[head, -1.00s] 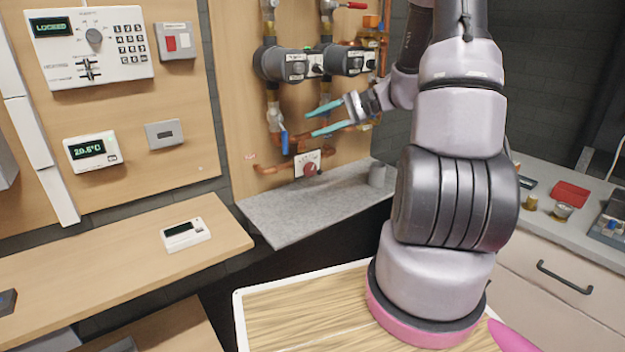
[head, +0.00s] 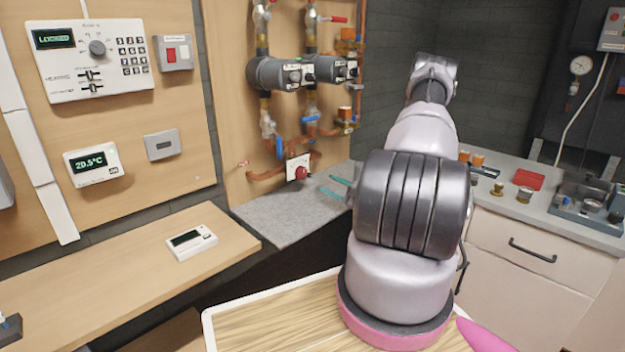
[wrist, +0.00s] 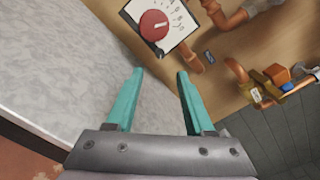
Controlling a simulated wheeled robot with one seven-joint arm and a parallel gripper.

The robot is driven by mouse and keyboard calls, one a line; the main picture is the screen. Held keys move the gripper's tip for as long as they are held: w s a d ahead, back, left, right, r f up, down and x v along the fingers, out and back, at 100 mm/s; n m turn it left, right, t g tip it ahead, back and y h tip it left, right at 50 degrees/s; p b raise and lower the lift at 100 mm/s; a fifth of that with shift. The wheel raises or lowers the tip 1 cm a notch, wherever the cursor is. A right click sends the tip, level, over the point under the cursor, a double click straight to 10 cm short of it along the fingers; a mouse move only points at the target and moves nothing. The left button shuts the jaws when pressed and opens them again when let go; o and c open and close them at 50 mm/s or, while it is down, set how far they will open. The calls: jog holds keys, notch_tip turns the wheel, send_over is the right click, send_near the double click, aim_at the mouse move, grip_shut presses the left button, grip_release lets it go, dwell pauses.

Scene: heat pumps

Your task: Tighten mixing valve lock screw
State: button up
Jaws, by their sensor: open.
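The mixing valve's red knob (head: 301,173) sits on a white dial plate (head: 292,165) low on the wooden pipe board. In the wrist view the red knob (wrist: 154,25) and its dial plate (wrist: 178,16) are at the top, beyond the fingertips. My gripper (head: 333,187) has teal fingers, open and empty, low over the grey stone shelf and to the right of the knob. In the wrist view my gripper (wrist: 160,72) points up toward the knob, apart from it. I cannot make out the lock screw for certain.
The grey shelf (head: 270,215) is bare to the left of my gripper. Copper pipes (head: 268,175), blue valve handles and pumps (head: 280,73) are above and around the knob. A bench (head: 130,255) with a white display unit (head: 191,241) stands left. A counter with a red tray (head: 529,179) is right.

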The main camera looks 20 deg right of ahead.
aim_at(311, 176)
jog(key=x, duration=0.8)
jog(key=shift+w+a, duration=0.15)
jog(key=shift+w, duration=0.2)
grip_shut()
